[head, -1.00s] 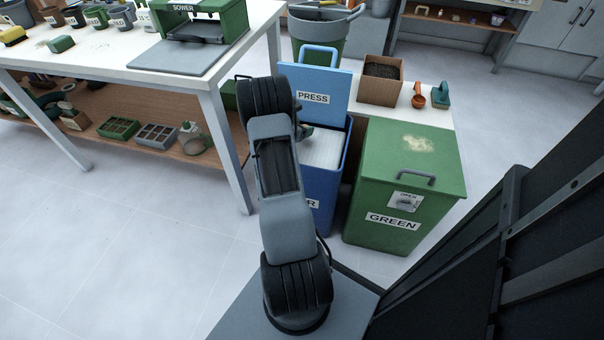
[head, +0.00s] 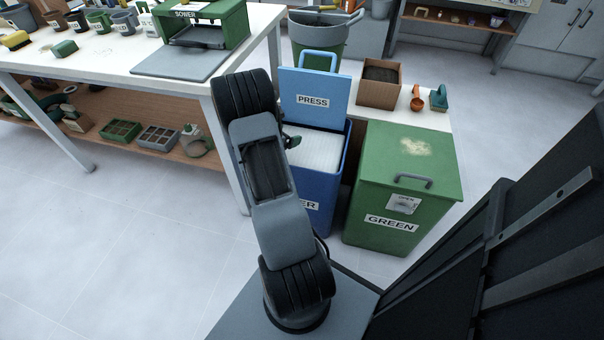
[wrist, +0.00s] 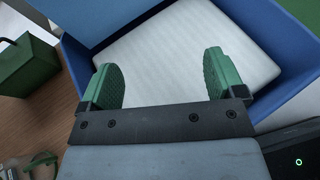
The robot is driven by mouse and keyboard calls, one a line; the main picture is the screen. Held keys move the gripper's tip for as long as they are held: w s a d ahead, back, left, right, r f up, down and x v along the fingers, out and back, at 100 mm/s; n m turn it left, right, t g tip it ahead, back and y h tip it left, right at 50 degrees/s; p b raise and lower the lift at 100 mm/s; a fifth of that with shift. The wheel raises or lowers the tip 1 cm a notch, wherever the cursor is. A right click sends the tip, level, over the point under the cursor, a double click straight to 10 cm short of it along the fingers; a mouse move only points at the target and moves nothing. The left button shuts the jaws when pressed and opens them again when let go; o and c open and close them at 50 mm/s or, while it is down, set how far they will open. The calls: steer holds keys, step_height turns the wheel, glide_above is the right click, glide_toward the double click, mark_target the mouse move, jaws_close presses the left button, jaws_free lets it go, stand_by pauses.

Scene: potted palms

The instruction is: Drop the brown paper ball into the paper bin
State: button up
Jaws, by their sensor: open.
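The blue paper bin (head: 323,185) stands right of my arm, its lid (head: 314,96) marked PRESS raised at the back. Its label is partly hidden by my arm. A white, flat-looking surface (head: 312,150) shows inside the bin. In the wrist view the bin's blue rim (wrist: 282,95) surrounds that white surface. My gripper (wrist: 161,72) has two green fingers spread wide apart, with nothing between them, over the bin's near side. In the head view it is mostly hidden behind my arm. I see no brown paper ball in either view.
A green bin (head: 400,190) with a closed lid stands right of the paper bin. A white table (head: 120,55) with a wooden lower shelf (head: 160,138) is at left. A cardboard box (head: 379,84) stands behind the bins. The floor at lower left is clear.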

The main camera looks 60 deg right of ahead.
steer(key=shift+p+v, duration=0.5)
steer(key=shift+v, duration=2.25)
